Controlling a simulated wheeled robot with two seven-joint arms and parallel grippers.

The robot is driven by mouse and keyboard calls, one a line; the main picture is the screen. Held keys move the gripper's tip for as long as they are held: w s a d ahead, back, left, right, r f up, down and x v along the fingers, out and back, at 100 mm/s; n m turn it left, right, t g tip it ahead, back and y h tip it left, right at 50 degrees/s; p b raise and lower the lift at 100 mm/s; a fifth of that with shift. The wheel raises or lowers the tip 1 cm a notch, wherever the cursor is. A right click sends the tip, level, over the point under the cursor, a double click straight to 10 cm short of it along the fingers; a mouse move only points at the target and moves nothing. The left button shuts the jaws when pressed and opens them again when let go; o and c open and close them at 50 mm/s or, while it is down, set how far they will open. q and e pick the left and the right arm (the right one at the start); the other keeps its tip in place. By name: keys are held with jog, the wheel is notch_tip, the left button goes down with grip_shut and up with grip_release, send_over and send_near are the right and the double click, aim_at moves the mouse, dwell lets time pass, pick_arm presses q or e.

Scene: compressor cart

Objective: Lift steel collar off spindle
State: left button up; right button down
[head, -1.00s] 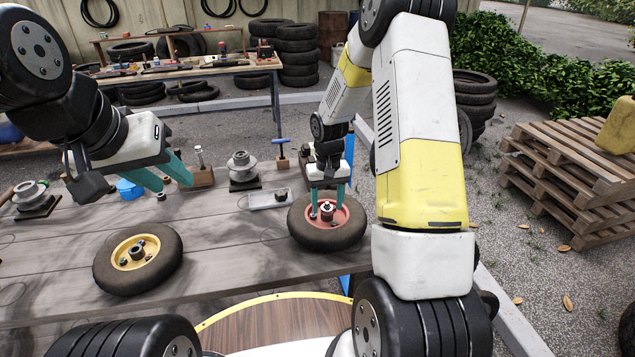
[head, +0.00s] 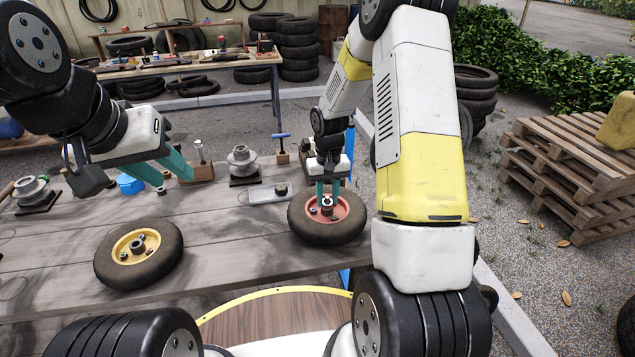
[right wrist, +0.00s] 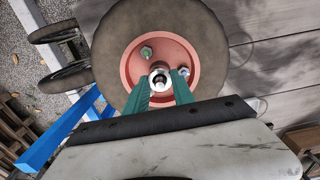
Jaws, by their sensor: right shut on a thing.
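The steel collar (right wrist: 160,79) is a small shiny ring at the middle of the wheel with the red hub (right wrist: 133,68). It also shows in the head view (head: 328,200), partly hidden by the fingers. My right gripper (head: 327,203) points down over this hub and is shut on the collar, a green finger on each side. The brown spindle (right wrist: 154,60) shows beside the collar; I cannot tell whether the collar still sits around it. My left gripper (head: 177,184) is open and empty above the back of the bench, away from the wheels.
A wheel with a yellow hub (head: 155,248) lies on the bench (head: 230,225) at left. The bench between the wheels is clear.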

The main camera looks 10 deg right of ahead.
jog(key=shift+r, duration=0.15)
jog(key=shift+r, duration=1.95)
jog(key=shift+s, duration=0.1)
